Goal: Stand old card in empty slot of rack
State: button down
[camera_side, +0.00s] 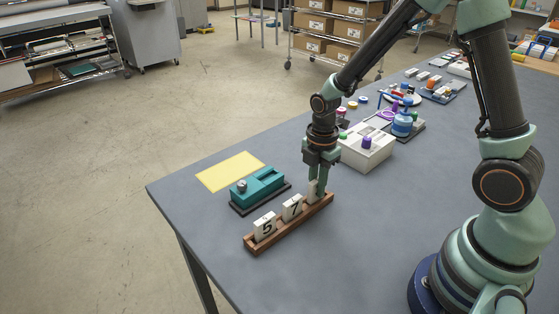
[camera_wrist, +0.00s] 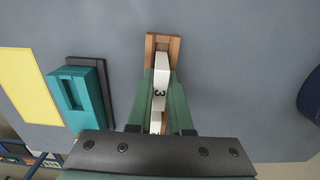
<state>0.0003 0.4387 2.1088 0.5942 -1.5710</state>
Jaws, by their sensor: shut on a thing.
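The brown wooden rack (camera_side: 284,231) lies on the grey table in the side view. A white card with a 5 (camera_side: 265,227) and a white card with a 7 (camera_side: 292,208) stand in it. My gripper (camera_side: 318,186) is at the rack's far right end, shut on a white card (camera_side: 313,190). In the wrist view this held card (camera_wrist: 161,82) shows a 3 between my green fingers, over the rack (camera_wrist: 163,41). Its lower edge is hidden, so I cannot tell whether it is seated in the slot.
A teal block device (camera_side: 262,188) on a dark base sits just left of the rack, with a yellow sheet (camera_side: 230,171) behind it. A pale box with a purple knob (camera_side: 367,153) stands behind right. Several small items lie farther back. The table right of the rack is clear.

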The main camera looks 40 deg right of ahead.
jog(key=shift+f, duration=0.55)
dwell(1.0)
jog(key=shift+c, duration=2.2)
grip_release()
jog(key=shift+r, duration=3.75)
jog(key=shift+r, duration=0.1)
